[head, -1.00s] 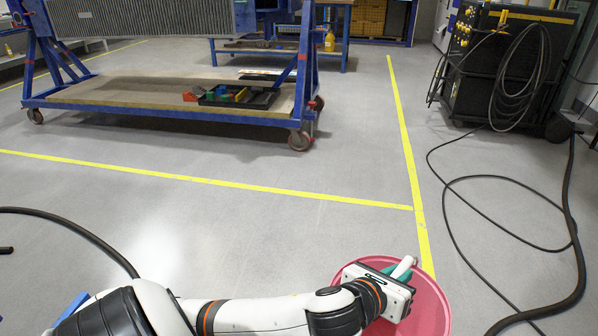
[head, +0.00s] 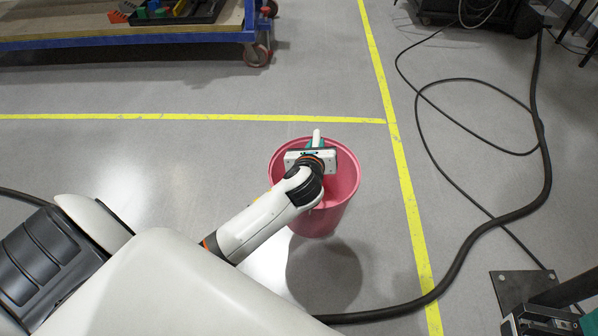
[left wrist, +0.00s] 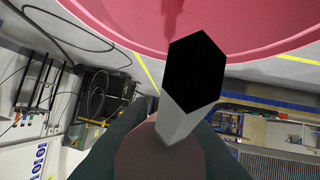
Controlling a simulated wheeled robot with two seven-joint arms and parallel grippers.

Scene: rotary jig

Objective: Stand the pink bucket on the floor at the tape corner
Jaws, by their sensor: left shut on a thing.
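The pink bucket (head: 322,215) hangs upright from my left gripper (head: 316,146) in the head view. Its dark round shadow lies on the floor below it and apart from it, so it is off the floor. The gripper is over the bucket's mouth, its teal fingers shut around a pale grip, which looks like the bucket's handle. The left wrist view shows the bucket's pink wall (left wrist: 110,15) at the top and the grip between the dark fingers. The yellow tape corner (head: 388,122) is up and right of the bucket. My right gripper is not clearly seen.
A blue-framed cart (head: 130,38) stands at the upper left. A black cable (head: 540,130) loops over the floor on the right and passes below the bucket's shadow. A black foot plate (head: 510,285) is at the lower right. Floor between bucket and tape is clear.

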